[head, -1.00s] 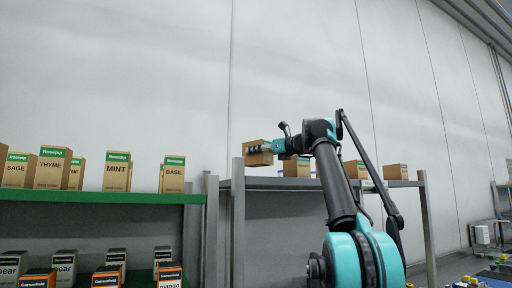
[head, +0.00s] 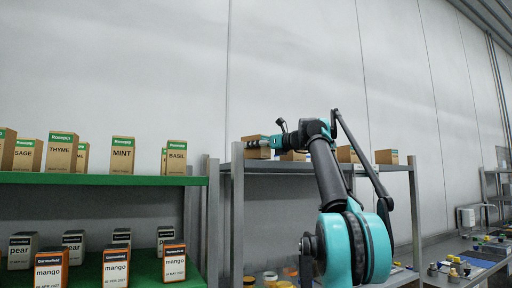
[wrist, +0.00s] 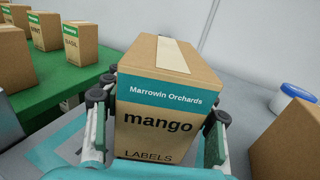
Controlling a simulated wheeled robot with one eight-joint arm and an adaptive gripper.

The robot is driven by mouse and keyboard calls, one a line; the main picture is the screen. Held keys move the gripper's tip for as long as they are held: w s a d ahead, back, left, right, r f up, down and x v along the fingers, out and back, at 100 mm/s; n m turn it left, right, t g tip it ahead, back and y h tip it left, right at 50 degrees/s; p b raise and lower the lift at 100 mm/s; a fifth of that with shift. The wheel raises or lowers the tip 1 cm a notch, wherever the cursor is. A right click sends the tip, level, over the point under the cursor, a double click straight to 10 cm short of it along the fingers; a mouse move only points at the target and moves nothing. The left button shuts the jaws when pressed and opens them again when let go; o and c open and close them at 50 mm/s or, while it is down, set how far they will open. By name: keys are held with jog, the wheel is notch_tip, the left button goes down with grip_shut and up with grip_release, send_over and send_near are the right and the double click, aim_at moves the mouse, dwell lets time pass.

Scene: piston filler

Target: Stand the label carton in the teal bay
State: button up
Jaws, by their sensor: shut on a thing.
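The label carton (wrist: 165,110) is a brown box with a teal "Marrowin Orchards" band, the word "mango" and pale tape on top. My gripper (wrist: 158,125) is shut on its two sides, and the carton looks upright. In the head view my gripper (head: 258,141) holds the carton (head: 256,153) at the left end of the grey shelf, near its top surface. A flat teal patch (wrist: 62,152), seemingly the teal bay, shows on the grey surface left of and below the carton. The carton's underside is hidden, so I cannot tell whether it touches the shelf.
Another brown carton (wrist: 290,140) stands close on the right, with a blue-lidded white tub (wrist: 295,98) behind. A green shelf (head: 100,180) with several herb cartons lies left. A grey post (head: 237,215) supports the shelf's near left corner. More cartons (head: 387,157) stand farther right.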

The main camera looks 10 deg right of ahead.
jog(key=shift+f, duration=0.5)
jog(key=o, duration=1.6)
jog(key=shift+d, duration=0.1)
jog(key=v, duration=1.2)
